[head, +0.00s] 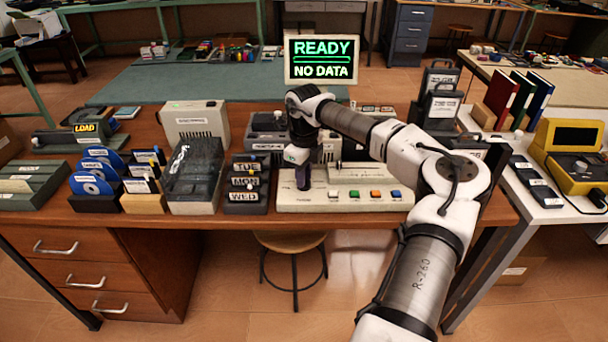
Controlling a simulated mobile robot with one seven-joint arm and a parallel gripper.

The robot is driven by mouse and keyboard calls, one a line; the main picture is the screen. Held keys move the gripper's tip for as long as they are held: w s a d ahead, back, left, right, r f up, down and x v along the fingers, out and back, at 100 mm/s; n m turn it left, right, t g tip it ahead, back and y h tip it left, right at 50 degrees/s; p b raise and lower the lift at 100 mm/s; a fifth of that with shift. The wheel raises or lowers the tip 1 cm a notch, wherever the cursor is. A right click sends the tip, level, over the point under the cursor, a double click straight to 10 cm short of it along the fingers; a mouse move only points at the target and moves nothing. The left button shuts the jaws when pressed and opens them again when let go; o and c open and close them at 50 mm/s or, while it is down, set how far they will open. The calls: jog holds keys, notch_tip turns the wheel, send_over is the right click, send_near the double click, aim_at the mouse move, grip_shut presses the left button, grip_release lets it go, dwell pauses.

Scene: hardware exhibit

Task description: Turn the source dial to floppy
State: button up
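My gripper (303,182) points down over the left end of a cream control console (340,200) on the wooden desk. Its dark fingertips are at or just above the console top; I cannot tell whether they touch it or whether they are open or shut. The source dial cannot be made out; my gripper may be covering it. The label on the console's front left is too small to read. Several coloured buttons (375,194) show to the right of my gripper. A screen (321,60) behind reads READY, NO DATA.
Left of the console stand day-labelled boxes (245,182), a dark grey case (192,172) and blue discs (98,172). A beige drive (196,122) and a LOAD unit (84,133) sit farther back. A yellow device (568,152) is on the right table.

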jog(key=shift+o, duration=1.2)
notch_tip(320, 180, up, 14)
jog(key=b, duration=0.2)
jog(key=shift+f, duration=0.15)
